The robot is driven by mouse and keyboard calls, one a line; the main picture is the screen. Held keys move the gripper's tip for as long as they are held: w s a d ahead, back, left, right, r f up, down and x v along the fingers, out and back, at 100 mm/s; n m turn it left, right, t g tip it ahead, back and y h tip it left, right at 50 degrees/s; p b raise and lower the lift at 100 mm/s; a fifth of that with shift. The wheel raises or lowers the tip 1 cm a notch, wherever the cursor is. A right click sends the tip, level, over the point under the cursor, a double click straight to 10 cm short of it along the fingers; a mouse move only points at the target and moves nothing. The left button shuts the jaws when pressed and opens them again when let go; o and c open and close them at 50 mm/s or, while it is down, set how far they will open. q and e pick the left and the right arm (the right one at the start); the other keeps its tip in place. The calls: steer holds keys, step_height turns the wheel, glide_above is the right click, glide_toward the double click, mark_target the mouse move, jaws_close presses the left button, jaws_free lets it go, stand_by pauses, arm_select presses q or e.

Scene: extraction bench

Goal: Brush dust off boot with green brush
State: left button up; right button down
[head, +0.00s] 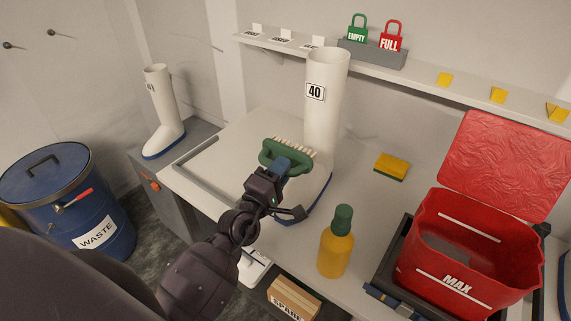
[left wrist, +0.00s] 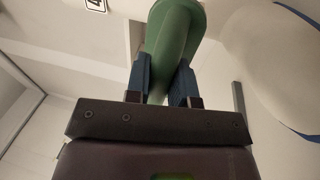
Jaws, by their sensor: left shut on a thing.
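The green brush (head: 284,159) has pale bristles, which point up and away in the head view. My left gripper (head: 282,166) is shut on the brush's handle; the blue fingers clasp it in the left wrist view (left wrist: 165,80), where the green handle (left wrist: 174,40) fills the top middle. The white boot marked 40 (head: 325,120) stands upright on the bench, just behind and right of the brush. The brush hides part of its foot. I cannot tell whether bristles and boot touch. The boot's blue-edged foot shows at the right of the left wrist view (left wrist: 275,70). My right gripper is not in view.
A yellow bottle with green cap (head: 336,245) stands near the bench front. A yellow sponge (head: 391,166) lies behind it. An open red bin (head: 460,270) is at right.

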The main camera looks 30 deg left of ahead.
arm_select(q)
steer(key=shift+s, duration=0.1)
steer(key=shift+r+v, duration=0.15)
steer(key=shift+v, duration=0.55)
steer(key=shift+r+v, duration=0.15)
steer(key=shift+v, duration=0.6)
